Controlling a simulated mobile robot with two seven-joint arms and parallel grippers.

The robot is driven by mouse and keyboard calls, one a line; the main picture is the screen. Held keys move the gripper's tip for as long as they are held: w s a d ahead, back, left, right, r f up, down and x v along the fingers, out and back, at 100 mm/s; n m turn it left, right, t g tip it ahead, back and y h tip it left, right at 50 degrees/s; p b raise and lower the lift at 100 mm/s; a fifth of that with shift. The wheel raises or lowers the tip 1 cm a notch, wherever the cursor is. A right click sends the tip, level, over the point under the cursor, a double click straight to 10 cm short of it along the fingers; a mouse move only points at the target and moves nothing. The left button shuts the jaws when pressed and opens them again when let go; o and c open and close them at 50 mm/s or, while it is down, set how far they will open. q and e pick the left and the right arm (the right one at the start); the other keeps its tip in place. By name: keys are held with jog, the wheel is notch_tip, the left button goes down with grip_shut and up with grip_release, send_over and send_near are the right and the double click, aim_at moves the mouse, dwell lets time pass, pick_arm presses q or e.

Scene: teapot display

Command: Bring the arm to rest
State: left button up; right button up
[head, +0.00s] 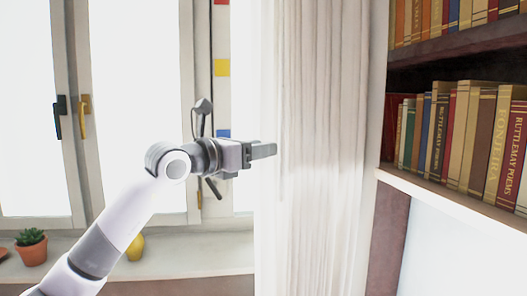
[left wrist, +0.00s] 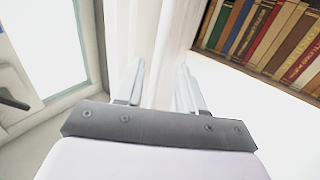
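My left arm (head: 110,242) reaches up from the lower left in the head view. Its left gripper (head: 268,151) is raised in front of the window edge and points right toward the white curtain (head: 318,130). In the left wrist view the gripper's two fingers (left wrist: 162,80) stand apart, with pale curtain folds behind the gap. Nothing shows between them. I cannot tell whether the fingertips touch the curtain. My right gripper is in neither view.
A bookshelf (head: 455,198) full of books stands at the right. The window (head: 135,100) has handles at the left. A potted succulent (head: 31,246) and a yellow object (head: 136,247) stand on the sill (head: 195,262) below.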

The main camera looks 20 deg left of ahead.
pick_arm(q)
jog(key=s+d+f+n+g+h+p, duration=0.1)
jog(key=s+d+f+n+h, duration=0.3)
jog(key=f, duration=0.5)
jog(key=s+d+f+n+h+p, duration=0.1)
jog(key=s+d+f+n+h, duration=0.2)
jog(key=d+f+n, duration=0.4)
jog(key=s+a+f+n+t+y+p, duration=0.1)
jog(key=s+a+f+n+y, duration=0.15)
jog(key=f+n, duration=0.4)
jog(key=s+a+f+n+y, duration=0.2)
jog(key=s+f+n+y, duration=0.15)
jog(key=f+n, duration=0.35)
jog(key=s+a+f+n+t+y+p, duration=0.1)
jog(key=s+a+f+n+y, duration=0.15)
jog(key=f+n+y, duration=0.4)
jog(key=s+f+n+g, duration=0.7)
jog(key=s+f, duration=0.9)
jog(key=shift+s+d+n+p, duration=0.3)
jog(key=shift+s+d+p, duration=0.05)
jog(key=shift+s, duration=0.05)
jog(key=shift+o, duration=0.4)
